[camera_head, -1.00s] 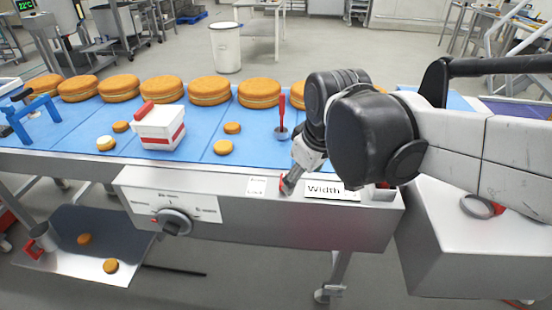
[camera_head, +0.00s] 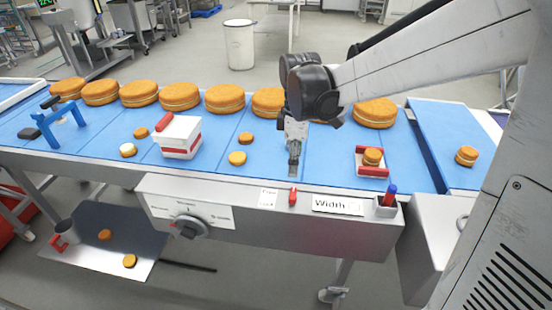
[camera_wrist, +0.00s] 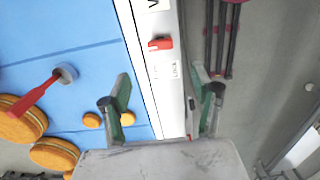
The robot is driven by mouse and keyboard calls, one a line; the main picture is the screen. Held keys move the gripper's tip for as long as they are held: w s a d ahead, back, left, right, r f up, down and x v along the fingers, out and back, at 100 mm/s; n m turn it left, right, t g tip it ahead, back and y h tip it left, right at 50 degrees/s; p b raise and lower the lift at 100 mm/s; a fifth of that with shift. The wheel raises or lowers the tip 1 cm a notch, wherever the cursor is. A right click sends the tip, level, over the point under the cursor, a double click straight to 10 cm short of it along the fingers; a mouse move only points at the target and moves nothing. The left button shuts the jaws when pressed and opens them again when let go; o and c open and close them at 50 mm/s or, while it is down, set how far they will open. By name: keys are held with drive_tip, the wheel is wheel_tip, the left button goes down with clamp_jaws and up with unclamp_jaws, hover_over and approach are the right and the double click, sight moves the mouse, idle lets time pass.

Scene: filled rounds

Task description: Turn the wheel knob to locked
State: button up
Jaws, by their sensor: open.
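A small red knob (camera_head: 292,197) stands on the front panel of the conveyor, between a small white label (camera_head: 268,198) and the "Width" plate (camera_head: 337,205). A round black dial (camera_head: 190,228) sits further left on the panel, on a white plate with several markings. I cannot tell for certain which of the two is the wheel knob. My gripper (camera_head: 293,168) hangs above the belt edge, just behind the red knob. Its fingers are spread and empty in the wrist view (camera_wrist: 162,104).
A white and red box (camera_head: 180,138), several cakes and a red tray (camera_head: 371,171) stand on the blue belt (camera_head: 215,172). A red-and-blue item (camera_head: 388,197) stands at the panel's right end. A metal chute (camera_head: 85,252) lies below left.

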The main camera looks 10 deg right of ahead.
sight(293, 193)
wheel_tip(293, 193, down, 13)
drive_tip(key=shift+f, duration=0.1)
idle(0.4)
drive_tip(key=shift+c, duration=0.5)
drive_tip(key=c, duration=1)
drive_tip(key=shift+c, duration=0.2)
